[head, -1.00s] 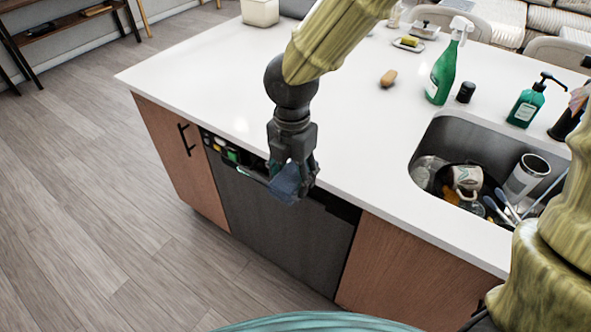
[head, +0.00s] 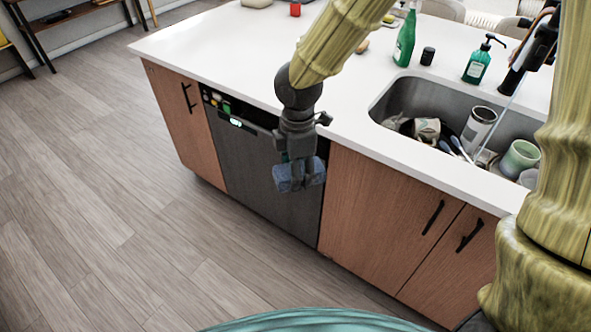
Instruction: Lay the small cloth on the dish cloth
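My gripper (head: 299,176) hangs fingers-down in front of the island's cabinet side, below the counter edge. Its fingers are shut on a small blue cloth (head: 287,179), which is bunched between and around the fingertips. The cloth is clear of the counter and in front of the dark dishwasher panel. I cannot make out a dish cloth in this view.
The white counter (head: 225,52) has free room at its left and middle. The sink (head: 405,97) at the right holds several dishes. A green spray bottle (head: 405,38), a dark cup (head: 428,56) and a green soap dispenser (head: 478,62) stand behind it. The dishwasher (head: 254,165) is below.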

